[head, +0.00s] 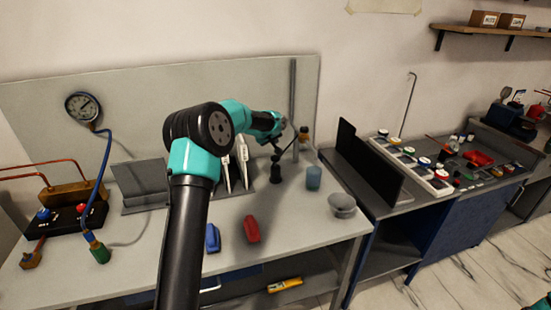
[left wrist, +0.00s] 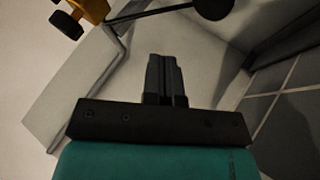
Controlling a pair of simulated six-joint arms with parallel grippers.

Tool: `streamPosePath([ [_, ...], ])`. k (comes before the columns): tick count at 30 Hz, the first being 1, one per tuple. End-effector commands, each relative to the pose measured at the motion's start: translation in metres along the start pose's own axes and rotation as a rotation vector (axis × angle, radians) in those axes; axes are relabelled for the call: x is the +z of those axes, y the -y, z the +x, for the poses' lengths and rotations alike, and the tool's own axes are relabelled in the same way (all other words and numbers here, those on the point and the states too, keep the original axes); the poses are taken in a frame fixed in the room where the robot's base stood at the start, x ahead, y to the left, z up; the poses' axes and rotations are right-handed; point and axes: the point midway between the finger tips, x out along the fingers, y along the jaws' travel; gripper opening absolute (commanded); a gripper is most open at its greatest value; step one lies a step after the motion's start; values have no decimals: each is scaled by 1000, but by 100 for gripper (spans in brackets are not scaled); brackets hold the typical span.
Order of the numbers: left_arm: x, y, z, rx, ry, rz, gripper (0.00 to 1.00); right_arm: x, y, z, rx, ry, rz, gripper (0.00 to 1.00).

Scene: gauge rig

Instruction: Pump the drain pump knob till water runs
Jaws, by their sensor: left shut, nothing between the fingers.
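My left gripper (head: 282,128) is at the back right of the bench, beside an upright grey post. In the left wrist view its two fingers (left wrist: 165,78) are shut together with nothing between them. A small black stand (head: 276,172) with dark round parts is just below the gripper in the head view. In the left wrist view a dark round knob (left wrist: 213,8) on a thin rod is at the top edge, apart from the fingertips. I cannot tell for sure that it is the drain pump knob. No running water shows. My right gripper is out of view.
A blue cup (head: 313,178) and a grey bowl (head: 342,206) stand at the bench's right. A red object (head: 251,229) and a blue one (head: 212,238) lie in front. A gauge (head: 83,107) with a blue hose is at left. A brass fitting (left wrist: 88,12) shows in the wrist view.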

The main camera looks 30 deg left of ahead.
Motion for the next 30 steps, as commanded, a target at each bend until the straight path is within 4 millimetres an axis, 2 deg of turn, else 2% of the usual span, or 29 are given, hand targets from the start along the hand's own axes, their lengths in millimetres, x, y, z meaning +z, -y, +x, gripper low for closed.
streamPosePath([
  [12,21,21,30,0,0,1,0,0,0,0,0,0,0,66],
  [30,23,23,32,1,-1,1,0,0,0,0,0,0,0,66],
])
